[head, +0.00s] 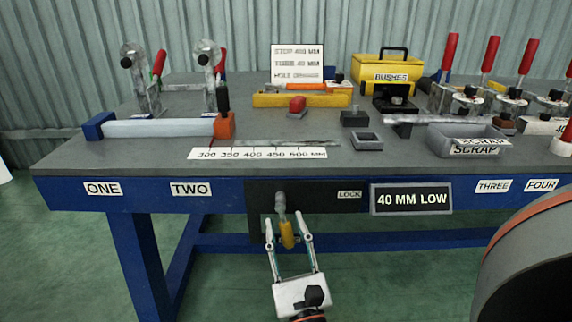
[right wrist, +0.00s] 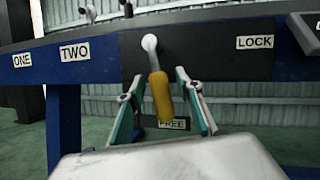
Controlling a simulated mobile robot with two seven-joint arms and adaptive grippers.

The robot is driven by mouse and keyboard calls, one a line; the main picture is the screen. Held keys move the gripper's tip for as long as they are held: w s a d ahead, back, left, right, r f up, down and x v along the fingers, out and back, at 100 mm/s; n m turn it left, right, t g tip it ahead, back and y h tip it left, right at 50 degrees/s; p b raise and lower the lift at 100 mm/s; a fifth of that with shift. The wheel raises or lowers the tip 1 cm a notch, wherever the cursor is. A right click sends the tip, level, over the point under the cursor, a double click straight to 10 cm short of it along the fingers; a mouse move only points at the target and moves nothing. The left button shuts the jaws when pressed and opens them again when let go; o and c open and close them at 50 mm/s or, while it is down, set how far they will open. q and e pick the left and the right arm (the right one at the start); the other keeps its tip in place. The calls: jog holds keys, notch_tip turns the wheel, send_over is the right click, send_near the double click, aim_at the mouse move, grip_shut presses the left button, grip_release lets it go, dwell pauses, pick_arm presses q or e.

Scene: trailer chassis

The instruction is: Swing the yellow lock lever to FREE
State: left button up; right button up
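The yellow lock lever (head: 287,233) hangs down from a grey pivot on the dark plate (head: 262,196) at the table's front edge. In the right wrist view the yellow grip (right wrist: 161,96) points down and slightly right, toward the FREE label (right wrist: 173,124). The LOCK label (head: 349,194) is to the right of the pivot; it also shows in the right wrist view (right wrist: 255,42). My right gripper (head: 288,228) is open, its fingers on either side of the yellow grip, with gaps visible in the right wrist view (right wrist: 161,92). My left gripper is not in view.
A 40 MM LOW sign (head: 411,199) is on the table front to the right of the plate. Labels ONE (head: 102,189) and TWO (head: 191,189) are to the left. Clamps, a yellow BUSHES box (head: 380,69) and a scrap bin (head: 440,143) stand on the tabletop.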

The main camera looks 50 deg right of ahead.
notch_tip(320, 180, up, 9)
jog(key=shift+f, duration=0.1)
jog(key=shift+a, duration=0.1)
dwell(0.6)
